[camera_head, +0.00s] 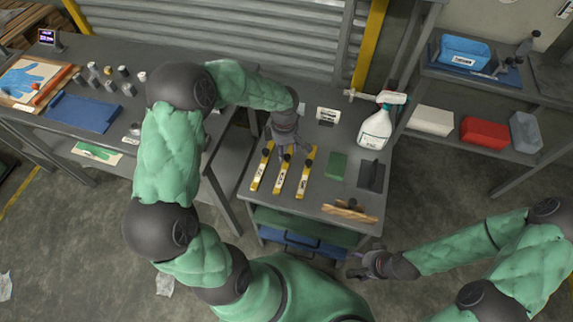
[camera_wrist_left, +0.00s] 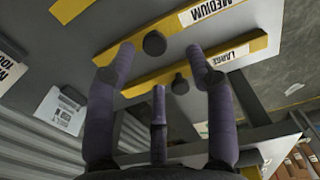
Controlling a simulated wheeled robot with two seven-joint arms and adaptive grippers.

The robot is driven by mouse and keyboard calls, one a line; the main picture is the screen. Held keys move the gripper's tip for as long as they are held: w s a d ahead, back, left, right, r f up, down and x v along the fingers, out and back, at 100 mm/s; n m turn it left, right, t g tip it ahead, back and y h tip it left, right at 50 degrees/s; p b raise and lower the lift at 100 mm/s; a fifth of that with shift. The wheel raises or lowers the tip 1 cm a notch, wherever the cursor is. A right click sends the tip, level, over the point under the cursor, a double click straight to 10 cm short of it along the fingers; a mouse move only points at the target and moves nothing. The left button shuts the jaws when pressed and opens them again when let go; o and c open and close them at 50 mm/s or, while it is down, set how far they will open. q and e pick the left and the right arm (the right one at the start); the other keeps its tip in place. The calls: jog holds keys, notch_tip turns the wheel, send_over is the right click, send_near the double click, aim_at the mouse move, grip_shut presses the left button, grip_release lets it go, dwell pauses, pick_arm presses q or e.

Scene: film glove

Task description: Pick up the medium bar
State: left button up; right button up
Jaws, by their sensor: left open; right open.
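The medium bar (camera_head: 281,179) is the middle of three yellow bars on the workbench in the head view. In the left wrist view the medium bar (camera_wrist_left: 180,38) has a white MEDIUM label and a dark round knob. The large bar (camera_wrist_left: 200,65) lies beside it, with its own label and knob. My left gripper (camera_head: 287,150) is open above the far ends of the bars. In the wrist view its fingertips (camera_wrist_left: 160,55) appear either side of the medium bar's knob, with nothing held. My right gripper (camera_head: 362,265) is open and empty off the bench's front edge.
A green block (camera_head: 337,165), a dark tool (camera_head: 371,175) and a wooden piece (camera_head: 349,211) lie right of the bars. A shelf (camera_head: 480,90) with bins stands at right.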

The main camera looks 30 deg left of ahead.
aim_at(287, 156)
pick_arm(q)
jog(key=shift+d+f, duration=0.15)
jog(key=shift+f, duration=0.4)
jog(key=f, duration=0.2)
jog(key=f+b, duration=0.1)
jog(key=f, duration=0.1)
jog(key=shift+w+d, duration=0.15)
jog(key=shift+w, duration=0.1)
grip_shut()
